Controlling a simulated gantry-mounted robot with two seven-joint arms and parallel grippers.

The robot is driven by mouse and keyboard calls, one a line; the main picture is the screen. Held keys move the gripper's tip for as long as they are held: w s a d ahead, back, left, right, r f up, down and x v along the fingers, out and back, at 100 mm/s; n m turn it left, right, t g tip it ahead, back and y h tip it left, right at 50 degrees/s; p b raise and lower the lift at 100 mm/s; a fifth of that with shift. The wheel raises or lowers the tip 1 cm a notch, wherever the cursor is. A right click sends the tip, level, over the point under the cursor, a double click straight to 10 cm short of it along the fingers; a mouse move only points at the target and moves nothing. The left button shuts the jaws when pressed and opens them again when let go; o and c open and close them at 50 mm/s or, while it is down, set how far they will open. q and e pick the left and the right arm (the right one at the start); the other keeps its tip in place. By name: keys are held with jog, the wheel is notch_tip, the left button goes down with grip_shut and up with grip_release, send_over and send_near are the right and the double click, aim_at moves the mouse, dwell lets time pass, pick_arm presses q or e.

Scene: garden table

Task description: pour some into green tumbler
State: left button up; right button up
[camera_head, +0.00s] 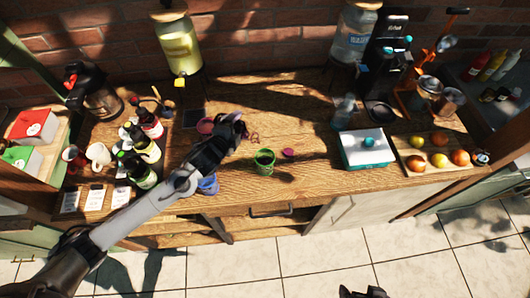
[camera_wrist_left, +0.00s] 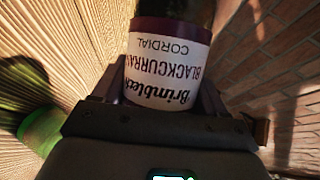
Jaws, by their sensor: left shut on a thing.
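The green tumbler (camera_head: 264,168) stands upright on the wooden counter near its front edge; its inside looks dark. In the left wrist view a green piece at the left edge looks like the tumbler (camera_wrist_left: 40,130). My left gripper (camera_head: 238,124) is up and left of it, shut on a bottle labelled blackcurrant cordial (camera_wrist_left: 165,65). The label reads upside down in that view. The gripper mostly hides the bottle in the head view, so I cannot tell its tilt. My right gripper (camera_head: 365,292) shows only partly at the bottom edge; its jaws are unclear.
A small magenta item (camera_head: 288,153) lies right of the tumbler. A blue cup (camera_head: 208,185) is partly behind my left arm. Several bottles (camera_head: 140,170) stand on the left. A blue-white box (camera_head: 366,148) and a fruit board (camera_head: 432,170) are on the right.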

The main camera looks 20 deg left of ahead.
pick_arm(q)
jog(key=shift+r+p, duration=0.25)
jog(key=shift+p, duration=0.3)
jog(key=shift+d+f+n+h, duration=0.1)
jog(key=shift+f+n+h, duration=0.1)
jog(key=shift+n+h, duration=0.1)
dwell(0.4)
dwell(0.8)
